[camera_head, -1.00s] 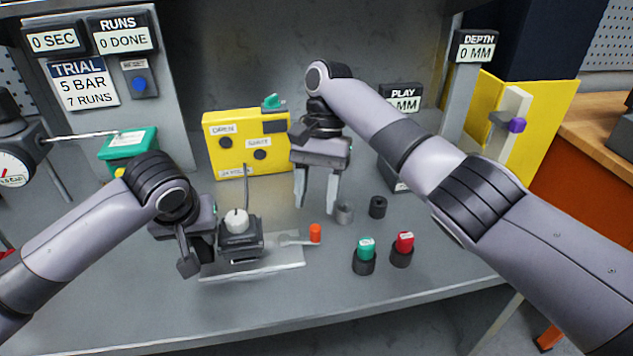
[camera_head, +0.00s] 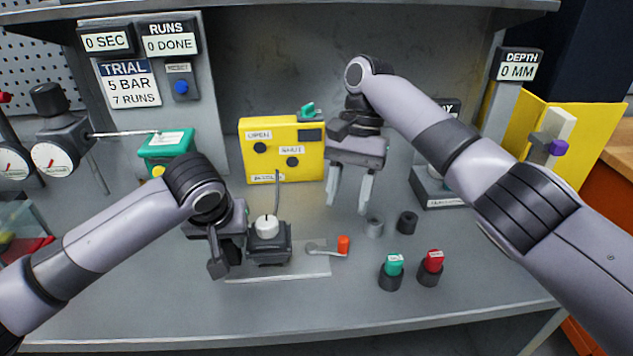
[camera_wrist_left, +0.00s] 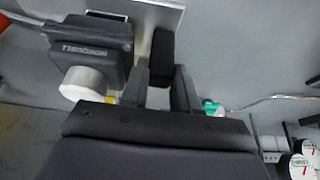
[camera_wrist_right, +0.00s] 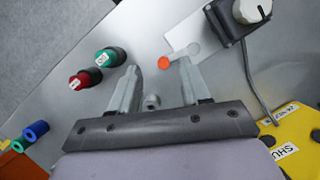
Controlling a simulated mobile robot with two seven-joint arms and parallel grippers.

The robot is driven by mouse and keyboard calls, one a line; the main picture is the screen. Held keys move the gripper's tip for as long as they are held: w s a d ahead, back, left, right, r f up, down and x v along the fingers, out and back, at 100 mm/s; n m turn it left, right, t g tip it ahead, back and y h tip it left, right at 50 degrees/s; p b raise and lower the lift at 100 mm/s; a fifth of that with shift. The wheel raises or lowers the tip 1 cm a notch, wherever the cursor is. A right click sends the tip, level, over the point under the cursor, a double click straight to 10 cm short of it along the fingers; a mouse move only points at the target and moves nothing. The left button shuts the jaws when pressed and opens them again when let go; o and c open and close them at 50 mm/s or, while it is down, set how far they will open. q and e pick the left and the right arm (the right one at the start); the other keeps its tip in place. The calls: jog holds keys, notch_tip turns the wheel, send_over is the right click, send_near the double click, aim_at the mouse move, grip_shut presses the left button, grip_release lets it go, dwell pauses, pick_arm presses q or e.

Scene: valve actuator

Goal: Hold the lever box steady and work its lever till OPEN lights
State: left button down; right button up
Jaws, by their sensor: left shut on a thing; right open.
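The lever box (camera_head: 268,243) is a dark block with a white knob on a pale plate at the front middle of the bench. Its grey lever points right and ends in an orange tip (camera_head: 343,245). My left gripper (camera_head: 228,250) is shut on a dark block at the box's left side, seen between its fingers in the left wrist view (camera_wrist_left: 161,60). My right gripper (camera_head: 348,202) is open and empty, above and behind the orange tip; the tip also shows in the right wrist view (camera_wrist_right: 163,62). The yellow panel (camera_head: 312,165) has dark OPEN (camera_head: 260,148) and SHUT (camera_head: 292,162) lamps.
A grey ring (camera_head: 374,227) and a black ring (camera_head: 408,222) stand right of the lever. Green (camera_head: 392,272) and red (camera_head: 431,268) capped pieces stand nearer the front. A cable runs from the box to the panel. A green box (camera_head: 165,145) stands back left.

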jog(key=w+d+n+t+h, duration=0.1)
jog(key=w+d+n+t, duration=0.3)
jog(key=n, duration=0.4)
jog(key=m+t+y, duration=0.4)
jog(key=m+t, duration=0.4)
jog(key=m, duration=2.4)
send_near(344, 239)
jog(key=x, duration=1)
